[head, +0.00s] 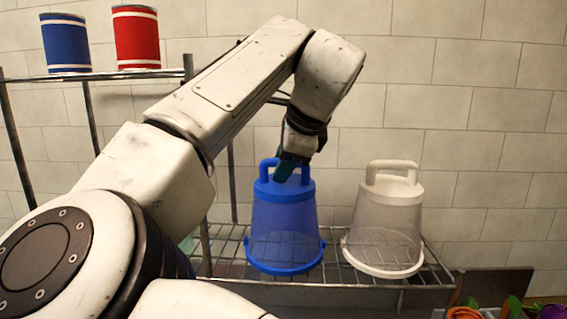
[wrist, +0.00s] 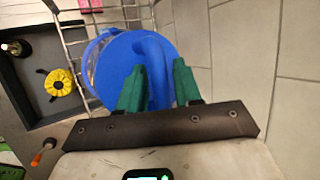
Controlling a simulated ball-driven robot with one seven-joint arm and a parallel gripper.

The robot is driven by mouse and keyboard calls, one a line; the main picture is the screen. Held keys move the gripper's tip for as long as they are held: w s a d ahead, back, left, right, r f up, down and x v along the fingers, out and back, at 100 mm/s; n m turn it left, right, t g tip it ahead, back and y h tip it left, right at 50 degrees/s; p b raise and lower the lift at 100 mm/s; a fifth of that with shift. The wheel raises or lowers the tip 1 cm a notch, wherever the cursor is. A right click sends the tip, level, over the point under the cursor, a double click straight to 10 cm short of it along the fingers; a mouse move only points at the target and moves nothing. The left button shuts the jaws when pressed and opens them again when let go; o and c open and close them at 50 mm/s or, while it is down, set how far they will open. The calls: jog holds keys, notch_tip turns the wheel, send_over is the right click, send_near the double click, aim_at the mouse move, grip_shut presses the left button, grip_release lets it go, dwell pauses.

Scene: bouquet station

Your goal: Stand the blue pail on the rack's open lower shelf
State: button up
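The blue pail (head: 283,225), wide rim down and handle up, is upright at the wire lower shelf (head: 344,270) of the rack, left of a white pail. Its lower side looks see-through. My gripper (head: 289,168) comes down from above onto its handle. In the wrist view, the green fingers of my gripper (wrist: 159,72) lie on either side of the handle, close against it, and the blue pail (wrist: 115,72) fills the space beyond them. The pail's base looks level with the shelf; whether it bears on the wires is hard to tell.
The white pail (head: 385,218) stands close on the right of the same shelf. A blue can (head: 66,43) and a red can (head: 137,38) stand on the upper shelf (head: 105,75). A tiled wall is behind. A dark tray (wrist: 45,75) lies lower down.

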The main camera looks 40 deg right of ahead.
jog(key=shift+o, duration=1.1)
jog(key=b+v, duration=0.1)
jog(key=v, duration=1.1)
jog(key=shift+r, duration=0.1)
